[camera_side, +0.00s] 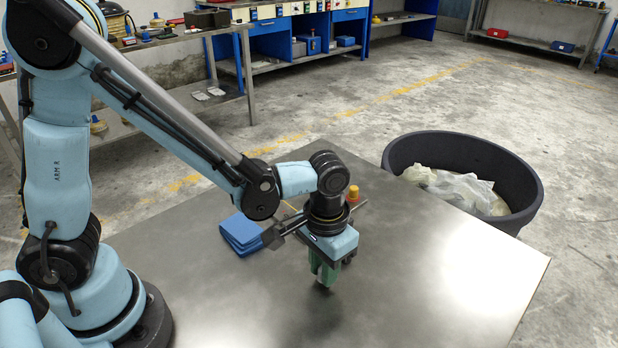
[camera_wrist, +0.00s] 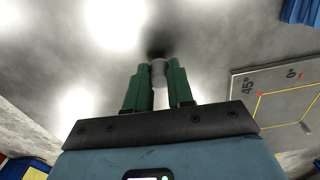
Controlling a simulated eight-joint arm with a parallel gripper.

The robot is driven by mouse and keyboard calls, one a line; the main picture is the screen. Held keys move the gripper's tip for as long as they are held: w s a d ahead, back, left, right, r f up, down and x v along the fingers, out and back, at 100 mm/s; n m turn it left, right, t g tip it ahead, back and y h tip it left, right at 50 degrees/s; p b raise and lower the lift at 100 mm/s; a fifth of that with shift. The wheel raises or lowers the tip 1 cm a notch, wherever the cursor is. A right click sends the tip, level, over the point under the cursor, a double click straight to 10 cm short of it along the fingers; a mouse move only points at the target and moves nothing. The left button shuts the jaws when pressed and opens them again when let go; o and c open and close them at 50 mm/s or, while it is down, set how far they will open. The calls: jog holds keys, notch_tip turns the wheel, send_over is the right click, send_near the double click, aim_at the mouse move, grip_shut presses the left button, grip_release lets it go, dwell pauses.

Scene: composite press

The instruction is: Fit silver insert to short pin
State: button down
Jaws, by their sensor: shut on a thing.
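My gripper (camera_side: 325,275) points down above the bare metal table, with its green fingers shut. In the wrist view my gripper (camera_wrist: 157,80) holds the silver insert (camera_wrist: 159,74), a small grey cylinder, between the fingertips. Only a small pale tip of the insert shows below the fingers in the side view. A dark shadow lies on the table just beyond it in the wrist view. I cannot make out the short pin in either view.
A flat plate (camera_wrist: 240,86) marked 45° and 0°, with a yellow outline, lies at the right in the wrist view. Folded blue cloths (camera_side: 241,230) and an orange cylinder (camera_side: 353,193) are on the table (camera_side: 430,290). A dark bin (camera_side: 530,190) with plastic bags stands beyond its edge.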

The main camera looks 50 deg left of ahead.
jog(key=shift+r, duration=1.85)
